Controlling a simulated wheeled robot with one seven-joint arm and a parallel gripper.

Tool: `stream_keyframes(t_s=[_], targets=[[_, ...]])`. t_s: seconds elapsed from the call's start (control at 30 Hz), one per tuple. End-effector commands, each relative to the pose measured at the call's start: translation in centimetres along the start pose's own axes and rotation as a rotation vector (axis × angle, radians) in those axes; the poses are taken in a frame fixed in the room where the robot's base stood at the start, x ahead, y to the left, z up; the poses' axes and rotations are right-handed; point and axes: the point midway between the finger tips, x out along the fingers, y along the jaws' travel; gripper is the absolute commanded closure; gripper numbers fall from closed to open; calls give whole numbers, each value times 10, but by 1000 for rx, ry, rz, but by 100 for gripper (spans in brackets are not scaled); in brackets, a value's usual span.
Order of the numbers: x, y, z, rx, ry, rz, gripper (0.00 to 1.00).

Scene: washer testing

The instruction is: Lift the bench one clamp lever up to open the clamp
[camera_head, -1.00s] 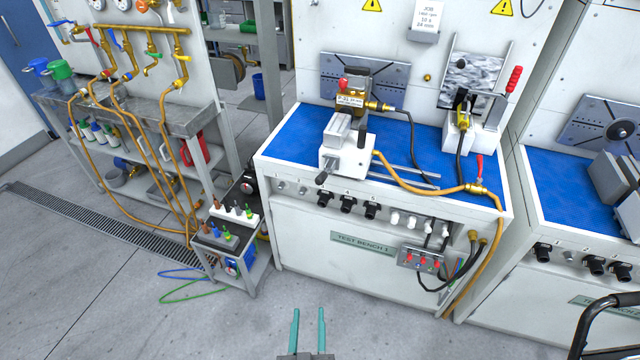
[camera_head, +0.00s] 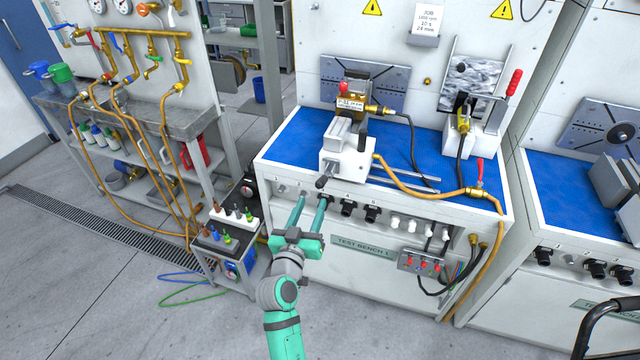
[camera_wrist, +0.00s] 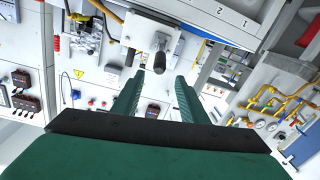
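The bench one clamp (camera_head: 345,158) is a white block with a grey jaw on the bench top. A short dark lever (camera_head: 325,181) sticks out of its front, low and toward me. In the wrist view the clamp (camera_wrist: 152,22) is at the top, and the lever's rounded dark end (camera_wrist: 159,63) points at the camera. My gripper (camera_head: 311,198) is open and empty, in front of the bench's front edge. Its fingers point up toward the lever, which lies just beyond the tips. In the wrist view the lever end shows above and between the open fingers (camera_wrist: 157,88), apart from them.
Test bench 1 (camera_head: 285,150) has a blue top and a row of dark knobs (camera_head: 347,207) below its edge. A brass fitting (camera_head: 379,111) sits behind the clamp. A red-handled device (camera_head: 514,82) stands at right.

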Motion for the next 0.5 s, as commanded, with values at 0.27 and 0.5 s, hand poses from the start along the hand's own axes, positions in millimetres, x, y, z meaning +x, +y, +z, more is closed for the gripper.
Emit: stream_keyframes(t_s=[0.27,0.5], targets=[[46,1,-1,0,1,2,61],[83,0,0,0,0,0,61]])
